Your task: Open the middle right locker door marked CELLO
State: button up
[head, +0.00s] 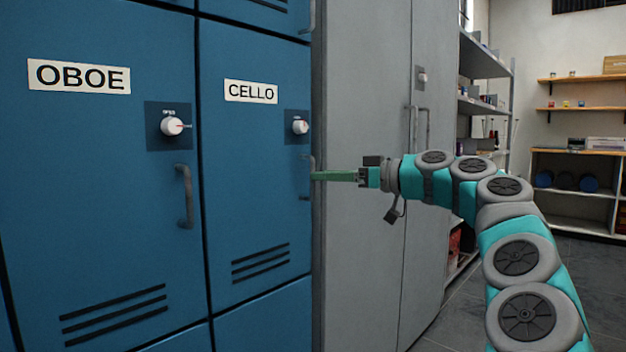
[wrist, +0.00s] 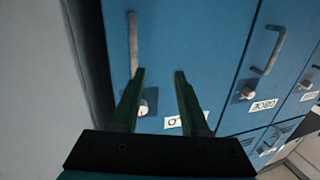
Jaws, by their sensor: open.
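The blue CELLO locker door (head: 240,190) is shut, flush with its neighbours. Its white label (head: 250,92) is at the top, and its round knob (head: 299,127) is near the right edge. Its grey vertical handle (head: 306,178) sits below the knob. My gripper (head: 316,176) has green fingers and reaches in from the right, its tips close to this handle. In the wrist view, my gripper (wrist: 159,73) is open, with nothing seen between the fingers. The handle (wrist: 133,42) there lies by the left finger's tip, not centred in the gap; contact cannot be told. The fingers partly hide the label.
The OBOE door (head: 90,220), with its own knob and handle (head: 184,196), is shut on the left. A tall grey cabinet (head: 365,240) stands immediately right of the lockers, close beside my arm. Shelves (head: 485,105) and open floor lie further right.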

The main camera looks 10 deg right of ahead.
aim_at(312, 194)
jog(key=shift+t, duration=0.6)
jog(key=shift+w+a+f+p, duration=0.15)
jog(key=shift+w+a, duration=0.25)
jog(key=shift+w, duration=0.75)
jog(key=shift+w+a+r+p, duration=0.1)
jog(key=shift+w+a, duration=0.25)
jog(key=shift+w, duration=0.8)
jog(key=shift+w+a+f+p, duration=0.15)
jog(key=shift+w+a, duration=0.25)
jog(key=shift+w, duration=0.75)
jog(key=shift+r, duration=0.1)
grip_shut()
